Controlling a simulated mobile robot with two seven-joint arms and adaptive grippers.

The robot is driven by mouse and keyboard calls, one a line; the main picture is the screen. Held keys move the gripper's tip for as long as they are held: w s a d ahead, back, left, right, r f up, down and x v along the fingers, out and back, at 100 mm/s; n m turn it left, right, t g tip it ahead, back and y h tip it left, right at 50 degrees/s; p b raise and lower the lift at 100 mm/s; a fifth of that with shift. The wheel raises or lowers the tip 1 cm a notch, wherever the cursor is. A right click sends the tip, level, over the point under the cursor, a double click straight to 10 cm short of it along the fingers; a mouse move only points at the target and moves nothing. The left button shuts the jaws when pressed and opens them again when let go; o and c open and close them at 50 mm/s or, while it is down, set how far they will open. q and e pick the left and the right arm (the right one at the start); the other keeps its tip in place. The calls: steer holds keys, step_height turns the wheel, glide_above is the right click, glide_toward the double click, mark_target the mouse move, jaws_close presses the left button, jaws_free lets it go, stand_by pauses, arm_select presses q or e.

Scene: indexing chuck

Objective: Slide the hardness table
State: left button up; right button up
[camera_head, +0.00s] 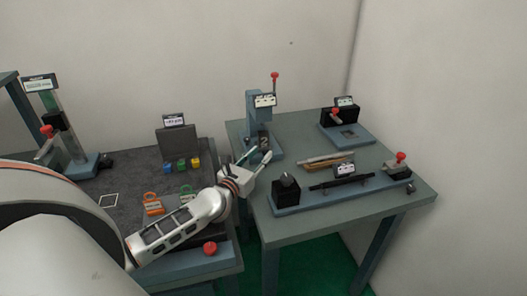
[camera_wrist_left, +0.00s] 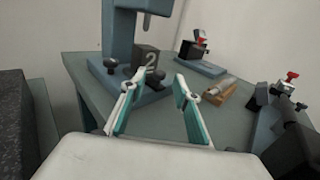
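A blue-grey hardness tester (camera_head: 253,115) with a red-tipped lever stands at the back left of the right-hand table; its column also shows in the left wrist view (camera_wrist_left: 119,35). At its foot is a dark block marked "2" (camera_wrist_left: 148,60), with dark knobs (camera_wrist_left: 155,82) beside it on the blue base. I cannot tell for certain which part slides. My left gripper (camera_head: 254,156) is open, fingers apart with nothing between them, in front of the tester base. In the wrist view its pale, teal-sided fingers (camera_wrist_left: 159,88) point toward the block, apart from it. My right gripper is out of view.
A long blue fixture (camera_head: 335,194) lies along the right table's front, with a wooden tray (camera_head: 328,160) behind it. Another blue device (camera_head: 347,134) stands at the back right. The left bench holds coloured blocks (camera_head: 182,164), an orange part (camera_head: 152,204) and a red button (camera_head: 210,248).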

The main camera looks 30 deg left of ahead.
arm_select(q)
steer(key=shift+w, duration=1.4)
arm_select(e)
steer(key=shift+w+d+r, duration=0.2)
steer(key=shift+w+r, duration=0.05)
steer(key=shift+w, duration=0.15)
arm_select(q)
steer(key=shift+a, duration=0.1)
steer(key=shift+c, duration=0.5)
jaws_close()
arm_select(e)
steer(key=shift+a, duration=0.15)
